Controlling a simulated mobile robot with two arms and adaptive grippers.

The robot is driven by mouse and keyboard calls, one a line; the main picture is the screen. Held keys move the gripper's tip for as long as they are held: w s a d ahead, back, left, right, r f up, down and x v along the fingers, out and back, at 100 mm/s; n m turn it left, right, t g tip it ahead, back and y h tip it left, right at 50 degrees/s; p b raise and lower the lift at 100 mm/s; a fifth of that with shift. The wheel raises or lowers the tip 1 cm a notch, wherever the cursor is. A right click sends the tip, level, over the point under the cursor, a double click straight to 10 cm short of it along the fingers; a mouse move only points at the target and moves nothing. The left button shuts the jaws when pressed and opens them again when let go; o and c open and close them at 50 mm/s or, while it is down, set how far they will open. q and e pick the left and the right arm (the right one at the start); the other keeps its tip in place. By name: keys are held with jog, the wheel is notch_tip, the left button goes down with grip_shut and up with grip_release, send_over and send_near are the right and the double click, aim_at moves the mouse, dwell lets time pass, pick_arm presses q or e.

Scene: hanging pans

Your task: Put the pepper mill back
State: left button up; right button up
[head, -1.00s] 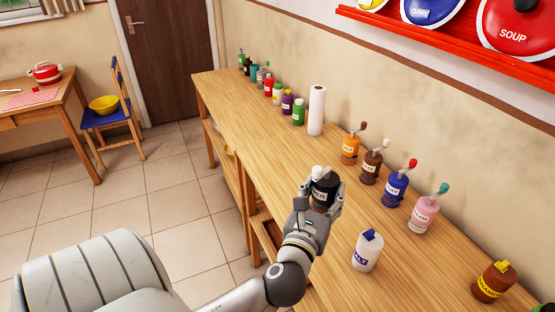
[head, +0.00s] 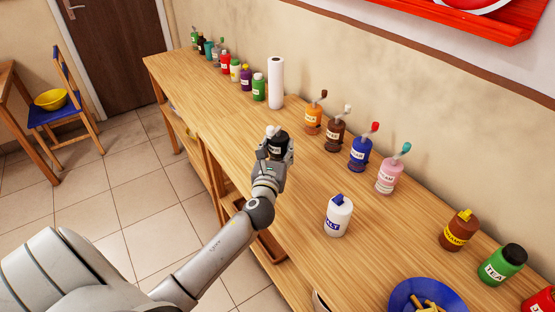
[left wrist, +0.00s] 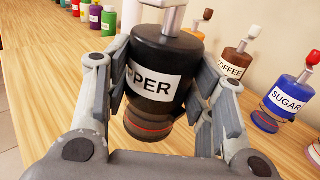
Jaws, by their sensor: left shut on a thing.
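The pepper mill (left wrist: 163,70) is a black jar with a white label reading "PPER" and a pale crank on top. In the left wrist view it stands roughly upright between the two fingers of my left gripper (left wrist: 160,95), which is shut on it. In the head view my left gripper (head: 275,155) holds the pepper mill (head: 277,142) at the counter's near edge side, left of the orange mill. Whether its base touches the counter I cannot tell. My right gripper is not in view.
On the wooden counter (head: 225,110), an orange mill (head: 313,120), coffee mill (head: 336,134), blue sugar mill (head: 361,153) and pink mill (head: 389,176) line the wall. A white salt shaker (head: 338,216) stands in front. A paper roll (head: 276,83) and several bottles stand farther back.

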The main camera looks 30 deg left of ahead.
aim_at(278, 158)
pick_arm(q)
jog(key=shift+w+a+f, duration=0.25)
jog(key=shift+w+f, duration=0.1)
jog(key=shift+f, duration=0.15)
notch_tip(278, 158, down, 3)
jog(key=shift+f+b, duration=0.1)
jog(key=shift+b, duration=0.6)
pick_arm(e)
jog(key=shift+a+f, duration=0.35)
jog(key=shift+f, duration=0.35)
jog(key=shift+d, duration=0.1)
pick_arm(q)
jog(key=o, duration=1.1)
jog(key=shift+f, duration=0.1)
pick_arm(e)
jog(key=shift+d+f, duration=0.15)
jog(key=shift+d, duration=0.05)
